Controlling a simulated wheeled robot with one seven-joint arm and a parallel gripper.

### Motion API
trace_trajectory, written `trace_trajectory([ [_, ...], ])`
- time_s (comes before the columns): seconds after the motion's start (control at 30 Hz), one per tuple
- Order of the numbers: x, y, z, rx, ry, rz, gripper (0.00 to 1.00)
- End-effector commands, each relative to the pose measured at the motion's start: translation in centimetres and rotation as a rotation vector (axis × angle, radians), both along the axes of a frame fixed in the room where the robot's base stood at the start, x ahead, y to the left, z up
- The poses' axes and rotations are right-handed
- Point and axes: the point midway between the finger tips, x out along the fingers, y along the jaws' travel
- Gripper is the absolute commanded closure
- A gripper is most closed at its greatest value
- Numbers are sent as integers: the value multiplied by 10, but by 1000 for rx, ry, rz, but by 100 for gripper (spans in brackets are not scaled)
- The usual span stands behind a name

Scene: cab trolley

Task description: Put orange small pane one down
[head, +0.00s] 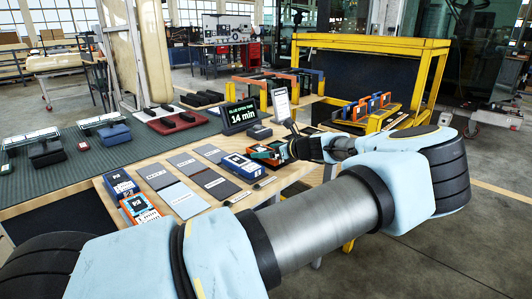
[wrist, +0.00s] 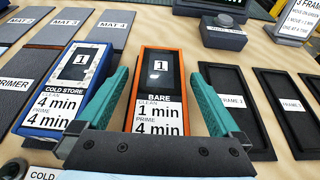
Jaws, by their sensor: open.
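The orange small pane one (wrist: 158,75) is an orange-edged block with a dark window marked "1" and a label reading "BARE, CLEAN 1 min, PRIME 4 min". It lies between the teal fingers of my gripper (wrist: 161,75) in the wrist view. The fingers are open, one along each side of it. In the head view the orange pane (head: 265,154) is partly hidden by my gripper (head: 283,150), which is low over the wooden table.
A blue block marked "1", "COLD STORE" (wrist: 66,85) lies close left of the orange one. Dark frame trays (wrist: 233,100) lie to the right. Grey mats (head: 184,163) lie on the table, with another blue block (head: 121,183) and orange block (head: 140,208) near its front left.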

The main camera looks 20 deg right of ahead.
Motion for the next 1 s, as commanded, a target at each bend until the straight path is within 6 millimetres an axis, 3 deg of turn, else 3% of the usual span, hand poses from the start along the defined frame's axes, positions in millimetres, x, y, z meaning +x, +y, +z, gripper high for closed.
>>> trace_trajectory([
  [0.5, -82, -40, 36, -2, 1, -4, 0],
  [0.7, -94, -45, 42, -1, 1, -2, 0],
  [1.0, -94, -45, 43, -1, 1, -1, 0],
])
